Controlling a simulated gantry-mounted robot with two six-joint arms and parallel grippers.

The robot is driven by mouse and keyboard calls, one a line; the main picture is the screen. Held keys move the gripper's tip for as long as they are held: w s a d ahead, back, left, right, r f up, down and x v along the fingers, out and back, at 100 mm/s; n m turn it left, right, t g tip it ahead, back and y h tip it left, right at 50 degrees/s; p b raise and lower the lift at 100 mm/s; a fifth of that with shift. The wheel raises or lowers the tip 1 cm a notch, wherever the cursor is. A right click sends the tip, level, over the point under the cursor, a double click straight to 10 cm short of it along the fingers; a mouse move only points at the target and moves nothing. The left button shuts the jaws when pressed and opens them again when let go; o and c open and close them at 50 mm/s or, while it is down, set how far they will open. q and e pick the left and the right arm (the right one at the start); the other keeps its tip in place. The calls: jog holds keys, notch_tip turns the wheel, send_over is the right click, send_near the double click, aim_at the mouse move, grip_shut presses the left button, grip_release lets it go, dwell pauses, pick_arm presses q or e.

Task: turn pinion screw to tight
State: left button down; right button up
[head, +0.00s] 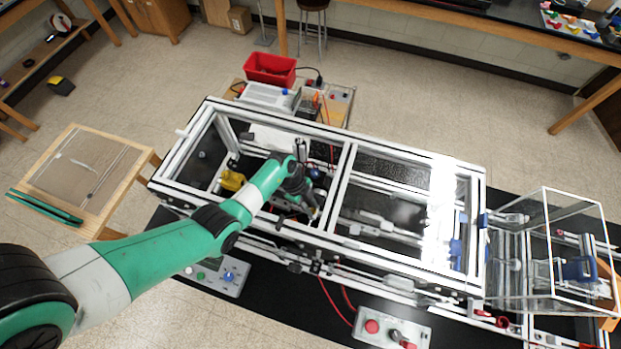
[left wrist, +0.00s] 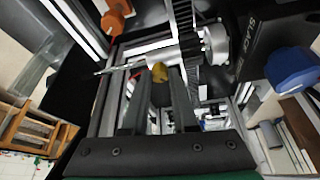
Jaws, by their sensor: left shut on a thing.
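My left arm reaches into the left bay of the extrusion frame (head: 345,185) in the head view. My left gripper (head: 312,208) is low inside that bay, and its fingertips are hard to make out there. A silver cylindrical part (left wrist: 213,44) lies just beyond the fingertips, beside a dark toothed rack (left wrist: 205,12). My right gripper is not in view.
Frame bars enclose the left bay around my arm. A yellow part (head: 232,180) sits at the bay's left. A clear box (head: 550,245) stands at the right. Control boxes (head: 222,275) lie in front, and a red bin (head: 270,69) stands behind. A blue knob (left wrist: 291,68) shows in the left wrist view.

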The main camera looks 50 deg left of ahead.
pick_arm(q)
jog(key=m+b, duration=0.1)
jog(key=m+g, duration=0.1)
jog(key=m, duration=0.1)
jog(key=m+b, duration=0.1)
jog(key=shift+w+f+m+g+b, duration=0.2)
jog(key=shift+w+m+g+b, duration=0.1)
jog(key=shift+g+b, duration=0.1)
jog(key=m+g+b, duration=0.1)
jog(key=m+b, duration=0.1)
jog(key=b, duration=0.1)
jog(key=m+b, duration=0.3)
jog(key=b, duration=0.1)
jog(key=shift+w+f+g, duration=0.1)
jog(key=shift+g, duration=0.3)
jog(key=shift+r+m+b, duration=0.25)
jog(key=shift+m+b, duration=0.15)
jog(key=shift+b, duration=0.15)
jog(key=c, duration=0.7)
grip_release()
jog(key=shift+r, duration=0.15)
